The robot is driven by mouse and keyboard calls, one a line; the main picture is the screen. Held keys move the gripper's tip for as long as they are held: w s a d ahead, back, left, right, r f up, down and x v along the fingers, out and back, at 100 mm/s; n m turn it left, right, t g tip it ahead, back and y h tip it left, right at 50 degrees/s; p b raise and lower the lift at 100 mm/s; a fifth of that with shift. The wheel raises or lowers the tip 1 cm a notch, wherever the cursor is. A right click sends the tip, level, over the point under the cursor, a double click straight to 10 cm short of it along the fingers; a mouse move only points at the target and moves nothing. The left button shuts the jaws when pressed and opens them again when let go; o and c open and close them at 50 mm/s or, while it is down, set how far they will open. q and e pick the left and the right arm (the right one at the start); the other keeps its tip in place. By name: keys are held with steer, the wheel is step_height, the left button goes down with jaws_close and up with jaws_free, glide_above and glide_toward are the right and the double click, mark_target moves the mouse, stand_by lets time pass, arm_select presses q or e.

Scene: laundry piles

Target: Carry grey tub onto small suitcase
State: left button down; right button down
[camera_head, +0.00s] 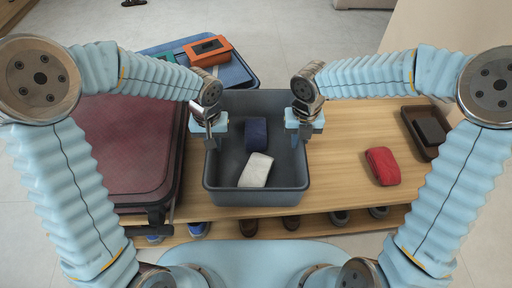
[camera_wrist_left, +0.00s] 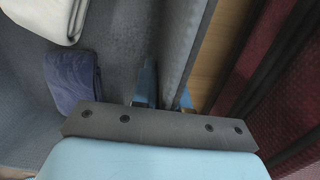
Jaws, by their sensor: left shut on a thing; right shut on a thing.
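The grey tub (camera_head: 258,199) stands on the wooden bench, with a folded navy cloth (camera_head: 256,134) and a folded white cloth (camera_head: 256,170) inside. My left gripper (camera_head: 210,140) is shut on the tub's left wall. In the left wrist view that wall (camera_wrist_left: 182,45) runs between the fingers. My right gripper (camera_head: 303,135) is shut on the tub's right wall. The small suitcase (camera_head: 125,145) is dark red with a black edge and lies flat just left of the tub. I cannot tell whether the tub's base touches the bench.
The wooden bench (camera_head: 340,145) has free room right of the tub. A red folded cloth (camera_head: 382,166) and a brown tray (camera_head: 411,118) with a dark item lie there. A blue tray (camera_head: 238,73) with an orange item (camera_head: 208,50) is behind. Several shoes (camera_head: 248,227) stand below.

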steer(key=shift+r, duration=0.1)
